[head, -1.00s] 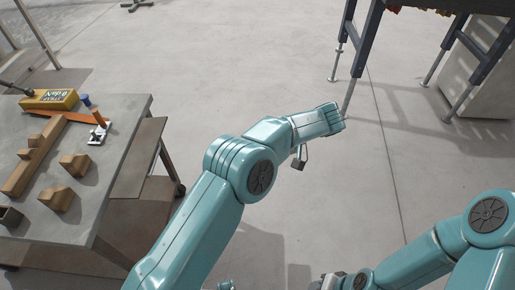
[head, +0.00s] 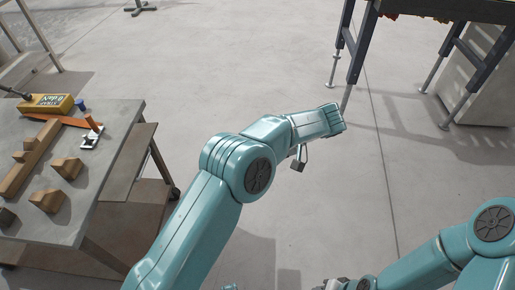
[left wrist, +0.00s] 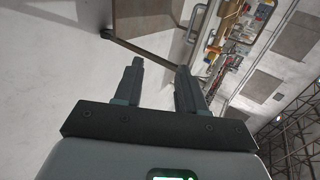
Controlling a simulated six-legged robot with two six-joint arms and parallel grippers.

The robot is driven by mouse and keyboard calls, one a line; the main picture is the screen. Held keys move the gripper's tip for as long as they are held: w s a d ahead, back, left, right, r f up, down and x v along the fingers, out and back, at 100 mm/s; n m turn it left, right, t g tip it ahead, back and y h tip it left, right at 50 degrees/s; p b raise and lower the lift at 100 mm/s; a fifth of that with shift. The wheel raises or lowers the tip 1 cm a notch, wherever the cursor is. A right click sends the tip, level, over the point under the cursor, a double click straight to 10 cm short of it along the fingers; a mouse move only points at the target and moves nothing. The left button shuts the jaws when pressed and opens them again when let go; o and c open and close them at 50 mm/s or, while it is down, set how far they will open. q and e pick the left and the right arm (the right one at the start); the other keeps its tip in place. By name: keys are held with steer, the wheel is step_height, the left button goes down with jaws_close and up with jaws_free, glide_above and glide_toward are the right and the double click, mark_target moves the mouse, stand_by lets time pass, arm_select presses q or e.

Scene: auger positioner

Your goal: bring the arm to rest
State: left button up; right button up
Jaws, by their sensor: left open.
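My left arm (head: 205,215) comes in from the bottom left of the head view, bends at its teal elbow and reaches right over bare floor. Its far end is a ribbed teal link, with a small dark part hanging below it. The left gripper's fingers cannot be made out in the head view. In the left wrist view the left gripper (left wrist: 160,72) has its two dark fingers apart, with nothing between them. My right arm (head: 440,258) shows at the bottom right, bent; its gripper is not in view.
At left stands a grey table (head: 122,112) with wooden blocks (head: 68,167), a yellow box (head: 46,104) and an orange-handled tool (head: 91,130). A dark-legged stand (head: 362,45) is at upper right, beside a pale cabinet (head: 487,80). Open floor (head: 250,70) lies between.

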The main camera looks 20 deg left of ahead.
arm_select(q)
steer(key=shift+w+f, duration=0.1)
stand_by(0.3)
steer(key=s+d+f+m+h+p, duration=0.3)
steer(key=s+f+m+h+p, duration=0.25)
steer(key=s+f+h, duration=0.9)
steer(key=s+n+t+p, duration=0.3)
steer(key=s+n+p, duration=0.1)
steer(key=s, duration=0.6)
steer(key=shift+s+d+n+p, duration=0.2)
steer(key=shift+s+n+p, duration=0.1)
steer(key=shift+n+p, duration=0.1)
steer(key=shift+s+a, duration=0.1)
steer(key=shift+a, duration=0.05)
